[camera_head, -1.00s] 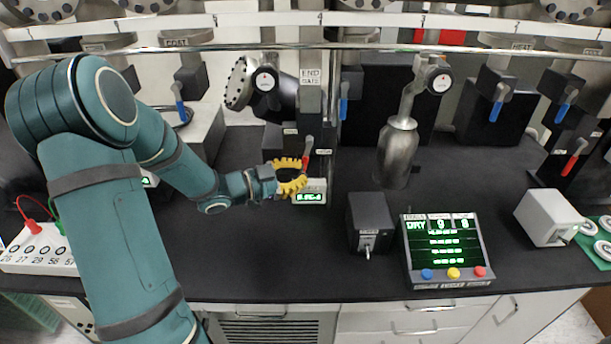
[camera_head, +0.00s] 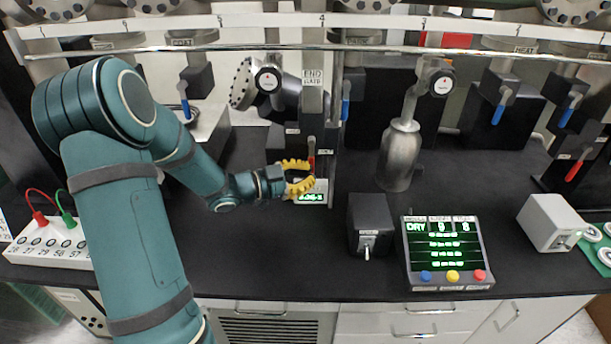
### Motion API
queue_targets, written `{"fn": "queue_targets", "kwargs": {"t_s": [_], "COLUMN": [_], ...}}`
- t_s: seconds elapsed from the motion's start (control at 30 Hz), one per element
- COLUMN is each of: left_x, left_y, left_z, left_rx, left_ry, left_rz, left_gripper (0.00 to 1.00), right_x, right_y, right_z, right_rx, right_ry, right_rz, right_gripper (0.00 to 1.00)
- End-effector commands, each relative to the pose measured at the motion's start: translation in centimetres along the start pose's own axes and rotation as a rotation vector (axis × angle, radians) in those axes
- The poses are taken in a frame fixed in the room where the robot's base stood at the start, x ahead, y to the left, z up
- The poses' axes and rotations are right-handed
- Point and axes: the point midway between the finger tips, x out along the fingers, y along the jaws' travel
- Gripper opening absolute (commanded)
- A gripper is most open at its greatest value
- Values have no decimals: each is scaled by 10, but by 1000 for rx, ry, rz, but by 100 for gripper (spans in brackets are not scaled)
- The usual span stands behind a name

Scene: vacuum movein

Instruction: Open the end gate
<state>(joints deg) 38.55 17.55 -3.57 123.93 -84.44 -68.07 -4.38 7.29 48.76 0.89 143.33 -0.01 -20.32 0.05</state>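The end gate's labelled grey post (camera_head: 312,77) stands upright at the centre back. Low on it is a lever with a red grip (camera_head: 311,162), hanging roughly vertical. Whether a finger touches the lever, I cannot tell. A small green-lit display (camera_head: 311,197) sits right under the fingers, partly covered by them. My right gripper is not in view.
A metal cylinder (camera_head: 399,157) hangs right of the post. A black switch box (camera_head: 370,225) and a DRY display console (camera_head: 446,250) stand at the front right. A horizontal rail (camera_head: 400,48) crosses the back. Black bench top is free left of the switch box.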

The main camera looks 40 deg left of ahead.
Motion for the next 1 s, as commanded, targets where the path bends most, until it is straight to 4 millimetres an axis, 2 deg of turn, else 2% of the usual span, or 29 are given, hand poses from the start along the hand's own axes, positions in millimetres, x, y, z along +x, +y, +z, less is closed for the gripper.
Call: {"fn": "queue_targets", "kwargs": {"t_s": [0.53,0.67,0.77,1.0], "left_x": [3,-2,-13,-62], "left_y": [1,0,0,-1], "left_z": [-2,-2,-1,0], "left_rx": [1,2,2,1], "left_ry": [5,5,3,0], "left_rz": [4,3,1,-3], "left_gripper": [0,0,0,0], "right_x": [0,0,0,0], "right_y": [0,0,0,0], "right_z": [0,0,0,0], "right_rx": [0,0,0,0], "right_ry": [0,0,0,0], "right_rz": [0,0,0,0], "right_gripper": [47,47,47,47]}}
